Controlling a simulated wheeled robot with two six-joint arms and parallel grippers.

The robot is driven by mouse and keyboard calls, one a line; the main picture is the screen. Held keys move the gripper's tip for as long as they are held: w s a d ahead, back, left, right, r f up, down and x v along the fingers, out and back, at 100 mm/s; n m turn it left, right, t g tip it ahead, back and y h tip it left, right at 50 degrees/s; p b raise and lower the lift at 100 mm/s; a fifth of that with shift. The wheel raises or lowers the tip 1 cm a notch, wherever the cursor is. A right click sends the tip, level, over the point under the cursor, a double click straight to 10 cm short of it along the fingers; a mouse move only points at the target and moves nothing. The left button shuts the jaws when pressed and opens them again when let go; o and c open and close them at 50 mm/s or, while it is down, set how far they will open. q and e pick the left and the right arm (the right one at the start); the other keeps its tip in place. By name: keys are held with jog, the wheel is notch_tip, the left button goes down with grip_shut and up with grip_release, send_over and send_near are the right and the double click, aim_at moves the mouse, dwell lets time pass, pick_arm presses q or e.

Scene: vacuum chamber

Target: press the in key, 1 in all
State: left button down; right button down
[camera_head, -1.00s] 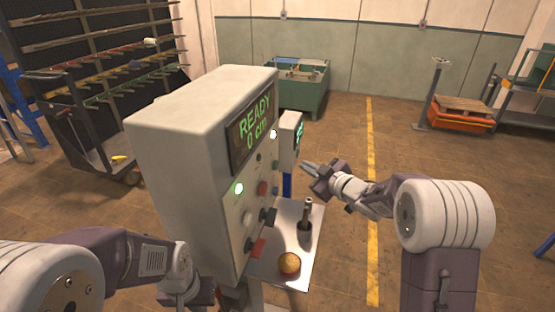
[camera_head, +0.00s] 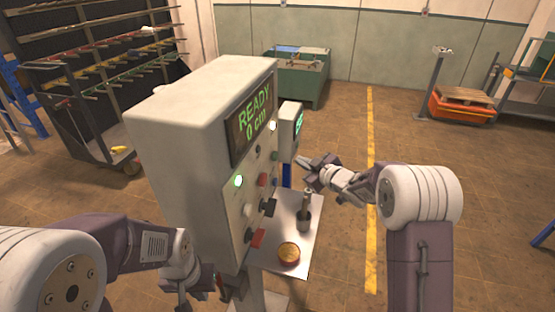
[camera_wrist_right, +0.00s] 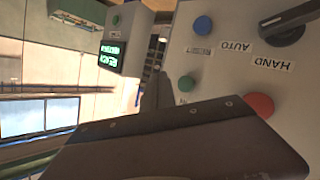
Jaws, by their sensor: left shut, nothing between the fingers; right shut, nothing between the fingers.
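A grey control cabinet (camera_head: 175,150) stands at centre left, its display (camera_head: 252,122) reading READY 0 cm. I cannot tell which is the in key. My right gripper (camera_head: 304,164) is shut, empty, right of the panel. My left gripper (camera_head: 183,300) is shut, low by the cabinet's left side.
A smaller box with a green display (camera_head: 290,130) stands behind the cabinet. Open floor lies right of the yellow line (camera_head: 371,190).

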aim_at(275, 157)
jog(key=shift+w+a, duration=0.2)
jog(key=shift+a, duration=0.5)
jog(key=shift+w+a, duration=0.25)
jog(key=shift+a, duration=0.4)
jog(key=shift+w+a, duration=0.2)
jog(key=shift+a, duration=0.5)
jog(key=shift+a+b, duration=0.15)
jog(key=shift+b, duration=0.15)
jog(key=shift+w+a, duration=0.15)
jog(key=shift+a, duration=0.1)
